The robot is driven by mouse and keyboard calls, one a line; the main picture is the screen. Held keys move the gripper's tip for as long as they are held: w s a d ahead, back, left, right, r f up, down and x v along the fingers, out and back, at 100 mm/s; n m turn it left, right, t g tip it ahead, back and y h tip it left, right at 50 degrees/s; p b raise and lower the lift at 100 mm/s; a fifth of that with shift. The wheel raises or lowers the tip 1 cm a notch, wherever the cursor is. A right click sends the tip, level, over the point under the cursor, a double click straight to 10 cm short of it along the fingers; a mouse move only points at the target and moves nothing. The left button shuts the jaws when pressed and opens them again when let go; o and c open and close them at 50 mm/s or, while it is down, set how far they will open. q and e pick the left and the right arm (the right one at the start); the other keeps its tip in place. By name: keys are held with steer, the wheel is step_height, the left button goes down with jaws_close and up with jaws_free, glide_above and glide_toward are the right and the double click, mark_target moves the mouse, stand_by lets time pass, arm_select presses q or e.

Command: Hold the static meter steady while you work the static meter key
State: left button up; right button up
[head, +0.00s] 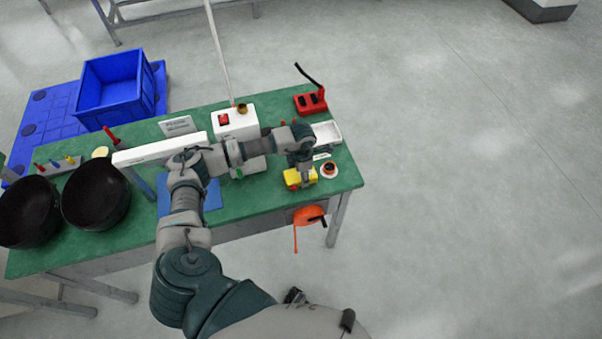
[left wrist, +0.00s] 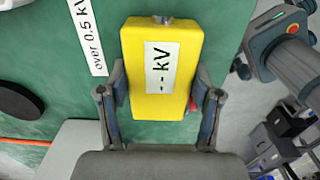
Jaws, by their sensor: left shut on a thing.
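The static meter is a yellow box (left wrist: 160,70) with a white display reading "- - kV". It also shows in the head view as a small yellow block (head: 292,178) at the table's front right. My left gripper (left wrist: 160,110) is shut on it, one finger at each side. In the head view the left gripper (head: 301,168) is small and partly hidden by its wrist. My right gripper is in neither view.
The green table (head: 240,200) holds a white box with a red switch (head: 237,122), a red holder (head: 311,103), a white tray (head: 327,132) and dark pans (head: 95,193). An orange item (head: 308,215) hangs at the front edge. A blue crate (head: 112,88) stands behind.

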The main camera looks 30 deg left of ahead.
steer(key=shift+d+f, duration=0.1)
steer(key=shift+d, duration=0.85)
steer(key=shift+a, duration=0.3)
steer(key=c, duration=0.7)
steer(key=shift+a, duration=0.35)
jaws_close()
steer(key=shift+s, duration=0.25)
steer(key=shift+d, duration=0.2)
